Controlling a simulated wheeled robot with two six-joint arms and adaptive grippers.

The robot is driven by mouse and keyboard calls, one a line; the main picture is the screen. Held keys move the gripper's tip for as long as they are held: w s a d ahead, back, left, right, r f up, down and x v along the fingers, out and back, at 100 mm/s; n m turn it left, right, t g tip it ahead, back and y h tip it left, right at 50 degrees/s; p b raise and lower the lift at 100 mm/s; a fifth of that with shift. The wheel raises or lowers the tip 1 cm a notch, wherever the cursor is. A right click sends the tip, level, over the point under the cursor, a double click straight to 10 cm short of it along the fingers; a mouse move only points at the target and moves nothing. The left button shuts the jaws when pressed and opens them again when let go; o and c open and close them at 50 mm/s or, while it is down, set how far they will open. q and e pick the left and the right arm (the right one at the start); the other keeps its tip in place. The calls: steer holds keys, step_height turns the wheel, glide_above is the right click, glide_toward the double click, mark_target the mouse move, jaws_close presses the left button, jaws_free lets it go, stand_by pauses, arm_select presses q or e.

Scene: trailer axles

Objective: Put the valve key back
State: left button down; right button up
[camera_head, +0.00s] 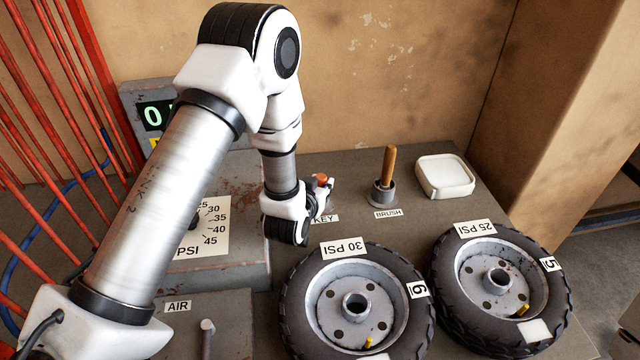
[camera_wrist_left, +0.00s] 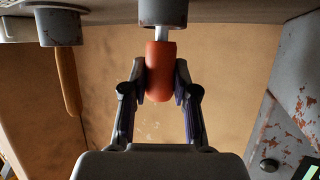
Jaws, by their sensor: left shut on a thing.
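The valve key has an orange-red handle (camera_head: 320,178) and a thin pale shank. The wrist view is upside down; there the handle (camera_wrist_left: 160,78) is between both fingers, and the shank (camera_wrist_left: 162,32) runs to the mouth of a grey round holder (camera_wrist_left: 163,12). The key is upright and in line with the holder. The shank's end is hidden, and I cannot tell how deep it sits. In the head view my gripper hides the holder. My right gripper is not in view.
A wooden-handled brush (camera_head: 388,165) stands in its cup (camera_head: 382,193) to the right, with a white tray (camera_head: 445,190) beyond. Two wheels (camera_head: 295,310) (camera_head: 565,300) lie in front. A gauge box (camera_head: 245,255) is at left. A wall closes the back.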

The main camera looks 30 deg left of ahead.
arm_select(q)
steer(key=shift+f, duration=0.2)
steer(key=c, duration=0.9)
jaws_free()
steer(key=shift+r, duration=0.25)
steer(key=v, duration=0.7)
steer(key=shift+s+b, duration=0.2)
steer(key=shift+b, duration=0.2)
steer(key=shift+r, duration=0.2)
